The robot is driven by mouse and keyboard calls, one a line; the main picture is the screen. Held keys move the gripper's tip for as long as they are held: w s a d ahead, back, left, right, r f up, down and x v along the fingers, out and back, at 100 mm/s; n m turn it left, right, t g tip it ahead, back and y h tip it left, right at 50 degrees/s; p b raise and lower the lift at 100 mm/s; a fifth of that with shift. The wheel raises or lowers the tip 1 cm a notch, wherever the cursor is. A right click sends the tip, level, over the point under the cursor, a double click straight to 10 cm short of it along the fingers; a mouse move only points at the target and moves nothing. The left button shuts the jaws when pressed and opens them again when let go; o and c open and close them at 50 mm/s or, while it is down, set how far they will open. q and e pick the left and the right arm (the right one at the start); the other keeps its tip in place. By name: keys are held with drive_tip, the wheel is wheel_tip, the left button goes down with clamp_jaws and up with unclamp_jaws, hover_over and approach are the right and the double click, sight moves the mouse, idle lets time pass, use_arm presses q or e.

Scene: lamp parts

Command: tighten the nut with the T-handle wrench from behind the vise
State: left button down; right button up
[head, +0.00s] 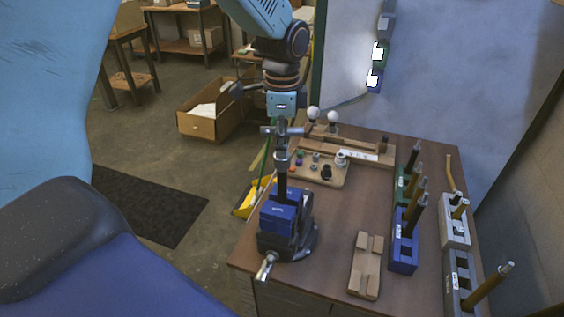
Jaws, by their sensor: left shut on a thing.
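The blue vise (279,214) stands at the table's near left corner, its handle toward the front. A dark upright rod (282,186) rises from its jaws. The T-handle wrench (281,150) stands upright over the rod, its crossbar near the top. My left gripper (283,124) comes down from above and is shut on the T-handle wrench at its crossbar. The nut cannot be made out; the wrench's lower end seems to cover it. My right gripper is not in view.
Behind the vise, a wooden parts board (326,177) holds several small parts, with two white bulbs farther back. A wooden cradle (367,265) lies front centre. Blocks holding upright rods, including a blue block (404,243), line the right side. Bare tabletop lies between vise and cradle.

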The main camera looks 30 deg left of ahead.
use_arm(q)
drive_tip(key=m, duration=0.3)
drive_tip(key=shift+f, duration=0.1)
drive_tip(key=shift+s+m, duration=0.1)
drive_tip(key=shift+m, duration=0.7)
drive_tip(key=shift+n, duration=0.4)
